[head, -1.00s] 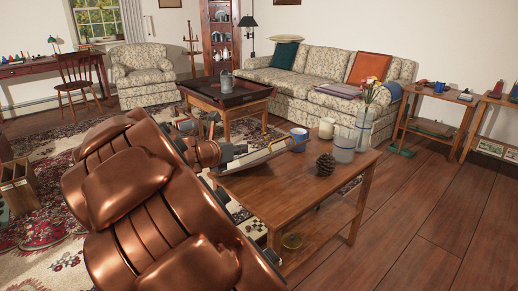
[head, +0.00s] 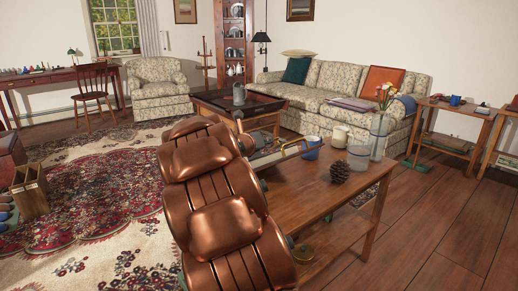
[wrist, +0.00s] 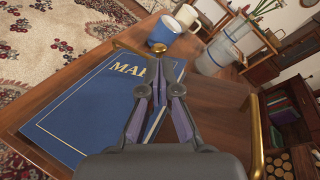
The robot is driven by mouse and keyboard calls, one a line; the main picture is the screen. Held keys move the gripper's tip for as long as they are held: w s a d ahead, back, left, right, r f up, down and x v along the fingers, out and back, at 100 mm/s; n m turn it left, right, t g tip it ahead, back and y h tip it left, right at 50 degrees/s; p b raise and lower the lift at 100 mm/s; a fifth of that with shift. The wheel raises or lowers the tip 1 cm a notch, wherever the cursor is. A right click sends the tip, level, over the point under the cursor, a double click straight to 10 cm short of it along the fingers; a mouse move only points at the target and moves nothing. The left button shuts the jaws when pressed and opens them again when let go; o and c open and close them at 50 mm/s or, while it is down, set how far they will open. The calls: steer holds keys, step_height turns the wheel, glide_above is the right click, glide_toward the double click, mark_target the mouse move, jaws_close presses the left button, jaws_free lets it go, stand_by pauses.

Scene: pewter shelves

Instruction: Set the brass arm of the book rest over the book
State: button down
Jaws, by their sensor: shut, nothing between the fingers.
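The blue book (wrist: 95,105) with gold lettering lies on the wooden book rest, left of and beneath my fingers in the wrist view. My gripper (wrist: 160,76) is shut and empty, its tips near the book's far right corner. The brass arm (wrist: 256,135) runs along the right side, apart from the book; a brass piece (wrist: 125,47) and a round brass knob (wrist: 155,47) show beyond the book's far edge. My fingers hide how these join. In the head view, the thin brass arm (head: 285,153) shows beside my arm, which hides most of the rest and book.
On the wooden table (head: 310,195) stand a blue mug (head: 311,148), a cream mug (head: 340,136), a pine cone (head: 340,172), a glass jar (head: 358,158) and a flower vase (head: 378,138). The table's near right part is clear. A sofa (head: 330,90) stands behind.

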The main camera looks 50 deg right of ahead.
mark_target(277, 138)
steer(key=shift+f+b+x, duration=0.25)
steer(key=shift+b+x, duration=0.1)
steer(key=shift+x, duration=0.85)
steer(key=shift+d, duration=0.45)
steer(key=shift+r, duration=0.1)
steer(key=shift+s+d+r+p, duration=0.15)
steer(key=shift+d+r+p, duration=0.25)
steer(key=shift+p, duration=0.75)
steer(key=shift+d+t+p, duration=0.15)
steer(key=shift+t+p, duration=0.15)
steer(key=shift+p, duration=0.45)
steer(key=shift+s+d+f+y+p, duration=0.15)
steer(key=shift+f+y+p, duration=0.15)
steer(key=shift+f+p, duration=0.05)
steer(key=shift+f, duration=0.1)
